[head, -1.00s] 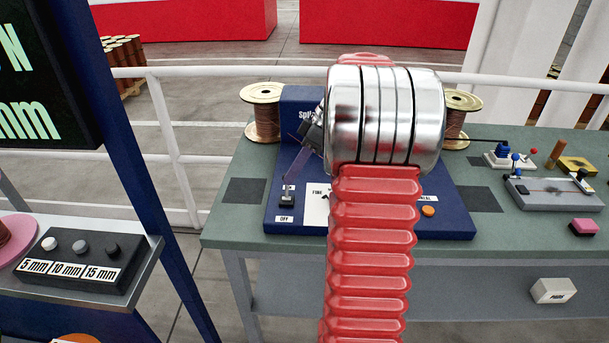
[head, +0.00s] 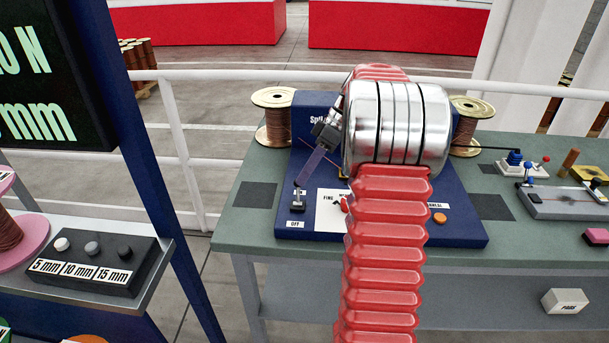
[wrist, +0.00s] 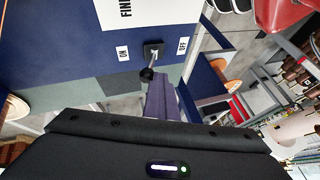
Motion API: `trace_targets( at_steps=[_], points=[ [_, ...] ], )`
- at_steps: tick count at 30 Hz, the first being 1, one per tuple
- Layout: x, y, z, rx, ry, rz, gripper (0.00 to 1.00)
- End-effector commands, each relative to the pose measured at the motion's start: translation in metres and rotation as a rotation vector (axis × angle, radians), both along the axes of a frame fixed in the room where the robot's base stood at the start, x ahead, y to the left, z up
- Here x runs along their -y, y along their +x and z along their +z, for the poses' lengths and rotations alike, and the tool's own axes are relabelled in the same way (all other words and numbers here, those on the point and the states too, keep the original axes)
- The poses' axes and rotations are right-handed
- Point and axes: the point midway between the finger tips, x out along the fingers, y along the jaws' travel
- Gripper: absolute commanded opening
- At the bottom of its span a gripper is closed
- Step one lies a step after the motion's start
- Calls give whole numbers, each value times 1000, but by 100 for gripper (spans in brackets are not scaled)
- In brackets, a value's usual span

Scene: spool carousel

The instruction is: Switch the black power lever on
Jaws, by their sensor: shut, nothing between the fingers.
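The black power lever (wrist: 147,74) has a round black knob on a metal stalk. It rises from a square black base (wrist: 153,48) between the ON label (wrist: 123,53) and the OFF label (wrist: 183,46) on the blue panel. In the wrist view its knob sits slightly toward the ON side of the base. My gripper (wrist: 160,84) is shut and empty, its purple fingers close beside the knob on the OFF side; I cannot tell whether they touch. In the head view my gripper (head: 301,184) reaches down over the lever base (head: 297,206), and the knob is not clear there.
My red arm hides the panel's middle. Copper spools (head: 273,118) (head: 468,124) stand on both sides at the back of the green bench (head: 245,222). An orange button (head: 439,218) is at the panel's right. A three-button box (head: 92,259) sits on the left shelf.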

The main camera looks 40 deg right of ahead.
Motion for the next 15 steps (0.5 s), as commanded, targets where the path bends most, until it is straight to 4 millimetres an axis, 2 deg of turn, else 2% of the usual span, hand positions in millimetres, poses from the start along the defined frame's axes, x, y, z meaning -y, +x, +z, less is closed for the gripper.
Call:
trace_targets(
  at_steps=[8,15],
  points=[
    [3,2,3,12,-12,-7,0],
    [-8,-7,14,8,-7,-1,0]
  ],
)
